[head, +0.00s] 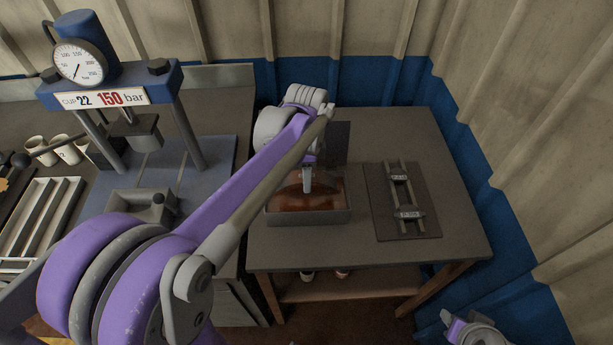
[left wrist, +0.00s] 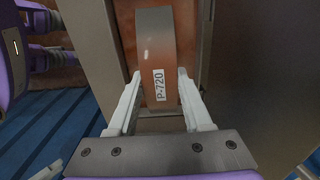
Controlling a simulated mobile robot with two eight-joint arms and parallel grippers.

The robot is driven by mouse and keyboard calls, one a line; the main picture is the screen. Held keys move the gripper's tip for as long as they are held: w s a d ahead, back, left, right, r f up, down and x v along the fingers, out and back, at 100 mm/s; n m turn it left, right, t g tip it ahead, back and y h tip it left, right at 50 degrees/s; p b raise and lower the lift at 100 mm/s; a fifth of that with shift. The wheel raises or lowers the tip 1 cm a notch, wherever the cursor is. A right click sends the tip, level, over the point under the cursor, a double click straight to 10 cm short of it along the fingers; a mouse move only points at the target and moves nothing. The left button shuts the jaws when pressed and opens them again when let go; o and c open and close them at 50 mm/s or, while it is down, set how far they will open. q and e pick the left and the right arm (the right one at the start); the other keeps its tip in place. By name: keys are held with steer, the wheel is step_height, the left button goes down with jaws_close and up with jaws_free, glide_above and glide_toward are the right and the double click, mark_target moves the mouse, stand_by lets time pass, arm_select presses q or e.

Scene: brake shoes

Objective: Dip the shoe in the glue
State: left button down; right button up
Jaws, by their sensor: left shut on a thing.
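My left gripper (head: 307,185) is over the grey glue tray (head: 310,218) on the table, pointing down into it. In the left wrist view the same gripper (left wrist: 160,85) is shut on the shoe (left wrist: 157,45), a curved grey-brown piece with a white P-720 label. Red-brown glue (head: 325,200) fills the tray and also shows beside the shoe in the left wrist view (left wrist: 126,28). The shoe is over or in the tray; its underside is hidden, so I cannot tell how deep it sits. Part of my right arm's end (head: 472,332) shows at the bottom right, its jaws unclear.
A dark plate with a metal rail fixture (head: 402,200) lies right of the tray. A press with a gauge (head: 80,60) stands on the left bench, with white cups (head: 68,150) and a slotted rack (head: 40,215).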

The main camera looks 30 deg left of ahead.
arm_select(q)
steer(key=shift+r+p, duration=1.35)
steer(key=shift+r, duration=1.65)
arm_select(e)
steer(key=r, duration=0.1)
steer(key=w+r, duration=0.2)
steer(key=r, duration=0.1)
steer(key=shift+r, duration=0.1)
arm_select(q)
steer(key=shift+f, duration=0.1)
arm_select(e)
steer(key=shift+s, duration=0.1)
